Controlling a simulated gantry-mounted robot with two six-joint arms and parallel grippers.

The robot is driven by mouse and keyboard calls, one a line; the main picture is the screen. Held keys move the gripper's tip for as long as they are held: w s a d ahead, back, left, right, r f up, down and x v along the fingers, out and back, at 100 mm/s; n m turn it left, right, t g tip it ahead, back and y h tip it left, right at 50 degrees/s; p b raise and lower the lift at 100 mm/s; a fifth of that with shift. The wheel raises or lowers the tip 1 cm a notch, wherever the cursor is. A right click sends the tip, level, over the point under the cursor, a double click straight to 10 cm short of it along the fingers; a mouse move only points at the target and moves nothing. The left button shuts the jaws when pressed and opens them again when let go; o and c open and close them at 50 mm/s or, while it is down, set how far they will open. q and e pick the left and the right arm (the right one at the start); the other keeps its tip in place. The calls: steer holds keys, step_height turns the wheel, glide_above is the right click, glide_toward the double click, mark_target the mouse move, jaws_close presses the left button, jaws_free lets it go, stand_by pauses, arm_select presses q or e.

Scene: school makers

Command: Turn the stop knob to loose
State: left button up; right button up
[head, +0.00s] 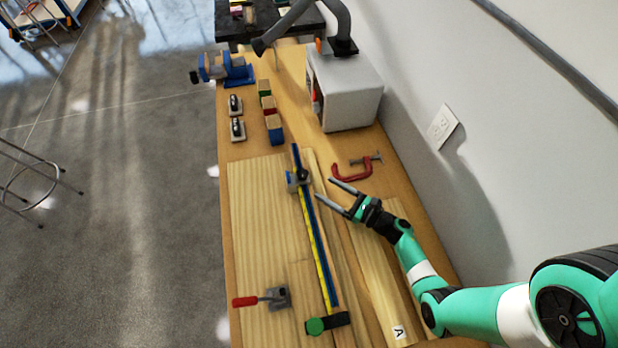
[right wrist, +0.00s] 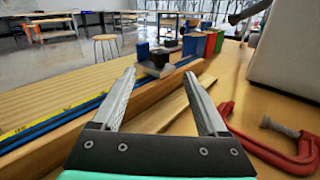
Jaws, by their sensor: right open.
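A grey and blue stop block (head: 292,184) sits on the blue rail with a yellow measuring tape (head: 318,245), near the rail's far end. Its dark stop knob (head: 304,174) is on top; the knob's turn setting cannot be read. The stop also shows in the right wrist view (right wrist: 155,68), beyond and between my fingertips. My right gripper (head: 325,189) is open and empty, just right of the stop and apart from it, its fingers pointing toward it. My left gripper is not in view.
A red C-clamp (head: 352,170) lies just beyond my right gripper. A grey machine (head: 345,90) stands farther back by the wall. Coloured blocks (head: 269,110), a blue vise (head: 236,72) and a red-handled clamp (head: 272,298) are on the bench. The wide board (head: 262,220) left of the rail is mostly clear.

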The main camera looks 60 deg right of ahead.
mark_target(307, 177)
steer(key=w, duration=0.5)
steer(key=w+b, duration=0.1)
steer(key=w, duration=0.2)
steer(key=shift+d, duration=0.25)
steer(key=shift+s, duration=0.1)
jaws_close()
